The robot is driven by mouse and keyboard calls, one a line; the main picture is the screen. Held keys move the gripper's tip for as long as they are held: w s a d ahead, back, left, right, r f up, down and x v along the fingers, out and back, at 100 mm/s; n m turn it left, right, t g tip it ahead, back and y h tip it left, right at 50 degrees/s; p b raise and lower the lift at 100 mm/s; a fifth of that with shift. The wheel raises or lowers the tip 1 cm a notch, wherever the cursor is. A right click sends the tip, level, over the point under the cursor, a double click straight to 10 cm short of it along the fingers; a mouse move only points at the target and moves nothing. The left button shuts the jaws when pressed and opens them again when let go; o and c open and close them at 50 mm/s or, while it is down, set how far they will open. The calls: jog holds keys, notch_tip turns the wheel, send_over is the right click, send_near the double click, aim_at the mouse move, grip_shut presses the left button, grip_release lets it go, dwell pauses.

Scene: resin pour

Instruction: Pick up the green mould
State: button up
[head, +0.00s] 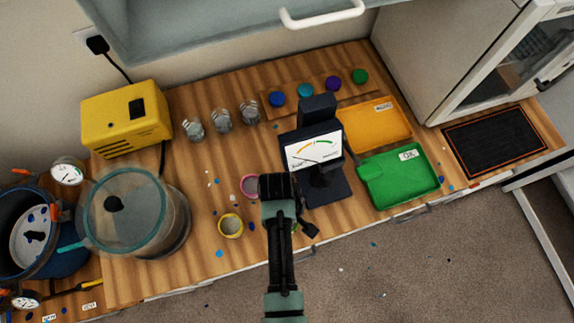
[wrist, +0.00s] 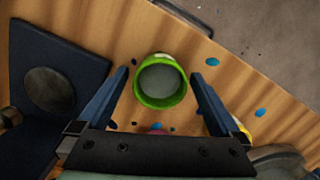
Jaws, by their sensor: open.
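The green mould (wrist: 144,99) is a small round cup with a thick green rim and a grey inside. In the wrist view it stands on the wooden worktop between the two fingers of my gripper (wrist: 160,74). The fingers are open, with a gap on each side of the mould.
A pink mould (head: 250,186) and a yellow mould (head: 230,226) stand close by on the left. A dial gauge stand (head: 328,190) is just right of my gripper. Green (head: 400,202) and orange (head: 352,122) trays lie further right. A large lidded pot (head: 128,215) stands left.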

jog(key=c, duration=1.3)
jog(key=shift+c, duration=0.5)
jog(key=shift+r, duration=0.1)
